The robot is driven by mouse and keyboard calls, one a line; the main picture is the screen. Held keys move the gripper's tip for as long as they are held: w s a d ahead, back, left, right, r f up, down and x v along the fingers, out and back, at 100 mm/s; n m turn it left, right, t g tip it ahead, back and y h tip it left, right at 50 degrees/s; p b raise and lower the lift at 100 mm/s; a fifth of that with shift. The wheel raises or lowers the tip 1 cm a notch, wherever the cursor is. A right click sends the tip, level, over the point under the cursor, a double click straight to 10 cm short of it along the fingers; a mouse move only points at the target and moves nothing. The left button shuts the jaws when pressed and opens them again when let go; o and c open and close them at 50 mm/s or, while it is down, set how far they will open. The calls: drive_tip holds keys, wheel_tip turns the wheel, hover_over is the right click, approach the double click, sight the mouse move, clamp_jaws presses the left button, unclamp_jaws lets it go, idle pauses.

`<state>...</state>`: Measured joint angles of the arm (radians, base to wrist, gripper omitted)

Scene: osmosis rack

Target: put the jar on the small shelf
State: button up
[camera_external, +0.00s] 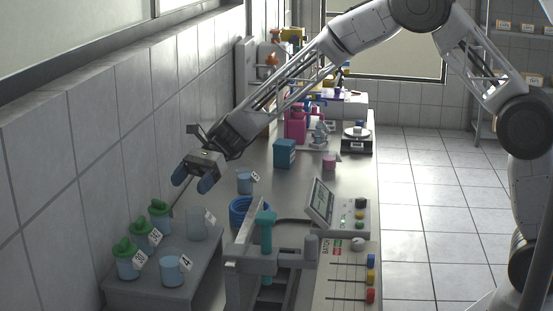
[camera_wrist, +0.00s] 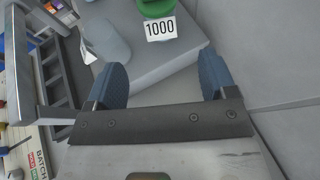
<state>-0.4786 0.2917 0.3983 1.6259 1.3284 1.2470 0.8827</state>
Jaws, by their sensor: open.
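Several small jars stand on the low grey small shelf (camera_external: 205,262) at lower left: green-lidded ones with number tags (camera_external: 127,262) (camera_external: 140,237) (camera_external: 160,214), an open pale-blue one tagged 4 (camera_external: 171,270), and a translucent one (camera_external: 197,224). Another pale-blue jar with a tag (camera_external: 245,184) stands on the bench behind them. I cannot tell which jar the task means. My gripper (camera_external: 193,182) is open and empty, above the shelf's back end. In the wrist view, the shelf's edge (camera_wrist: 170,72) lies between the blue fingers, with a jar tagged 1000 (camera_wrist: 157,9) and the translucent jar (camera_wrist: 106,42) ahead.
A frame with a teal cylinder (camera_external: 266,232) and a blue ring (camera_external: 241,210) stand right of the shelf. A control panel (camera_external: 347,272) with knobs and sliders is at the front right. A teal box (camera_external: 285,153) and pink rack (camera_external: 297,124) stand farther back. The tiled wall is close on the left.

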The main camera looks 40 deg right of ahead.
drive_tip(key=s+d+r+n+t+h, duration=0.15)
drive_tip(key=s+d+r, duration=0.3)
drive_tip(key=d, duration=0.55)
drive_tip(key=s+d+r+n+t+h, duration=0.1)
drive_tip(key=s+d+r+n+h, duration=0.25)
drive_tip(key=d, duration=0.55)
drive_tip(key=s+d+r+n+t, duration=0.15)
drive_tip(key=s+d+r, duration=0.35)
drive_tip(key=d, duration=0.5)
drive_tip(key=s+d+f+n+t+h, duration=0.1)
drive_tip(key=s+d+n+t+h, duration=0.2)
drive_tip(key=s+d, duration=2.2)
drive_tip(key=s+n+h, duration=0.1)
drive_tip(key=n+h, duration=0.3)
drive_tip(key=shift+d+f+t+h, duration=0.15)
drive_tip(key=shift+t+h, duration=0.15)
